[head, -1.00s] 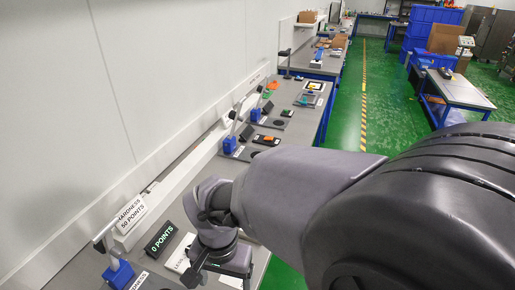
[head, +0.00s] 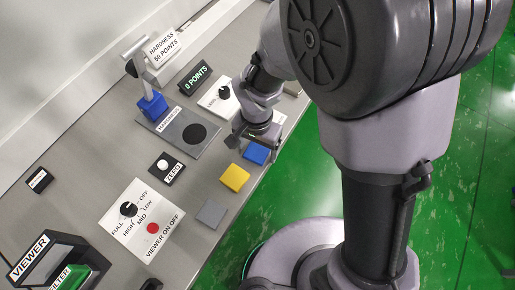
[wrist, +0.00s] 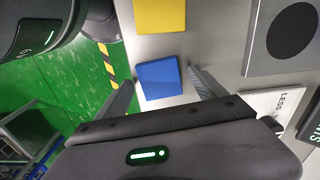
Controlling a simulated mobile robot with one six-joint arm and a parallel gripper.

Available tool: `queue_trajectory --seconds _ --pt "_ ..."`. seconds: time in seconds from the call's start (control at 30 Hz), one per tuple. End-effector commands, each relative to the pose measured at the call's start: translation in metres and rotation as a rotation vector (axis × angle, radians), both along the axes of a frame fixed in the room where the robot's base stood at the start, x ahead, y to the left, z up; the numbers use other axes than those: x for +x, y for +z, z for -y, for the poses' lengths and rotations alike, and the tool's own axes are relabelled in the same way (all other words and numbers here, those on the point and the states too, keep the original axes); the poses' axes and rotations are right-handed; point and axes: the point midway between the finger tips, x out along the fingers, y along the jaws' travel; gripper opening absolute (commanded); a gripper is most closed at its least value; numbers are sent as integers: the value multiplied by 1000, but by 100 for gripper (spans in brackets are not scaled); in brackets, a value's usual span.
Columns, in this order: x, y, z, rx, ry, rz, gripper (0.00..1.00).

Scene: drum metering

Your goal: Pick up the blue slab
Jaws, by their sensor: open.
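The blue slab (head: 256,153) is a small flat square block on the grey bench, near its front edge. My gripper (head: 250,138) is just above and beside it in the head view. In the wrist view the blue slab (wrist: 159,79) lies between and a little beyond the two spread fingers of my gripper (wrist: 160,95). The fingers appear apart from the slab, and nothing is held. How high they are above the bench is hard to tell.
A yellow slab (head: 234,177) and a grey slab (head: 211,213) lie in a row with the blue one. A hardness stand (head: 151,104), a zero button (head: 163,166) and a viewer panel (head: 142,220) are on the bench (head: 105,160). Green floor (head: 300,180) lies past the edge.

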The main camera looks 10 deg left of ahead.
Motion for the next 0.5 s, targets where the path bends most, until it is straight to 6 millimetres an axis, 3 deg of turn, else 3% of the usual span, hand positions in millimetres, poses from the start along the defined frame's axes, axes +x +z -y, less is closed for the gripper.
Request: queue_trajectory --seconds 0.17,0.5 --pt "1 0 0 1 0 2 80" --pt "1 0 0 1 1 1 15"
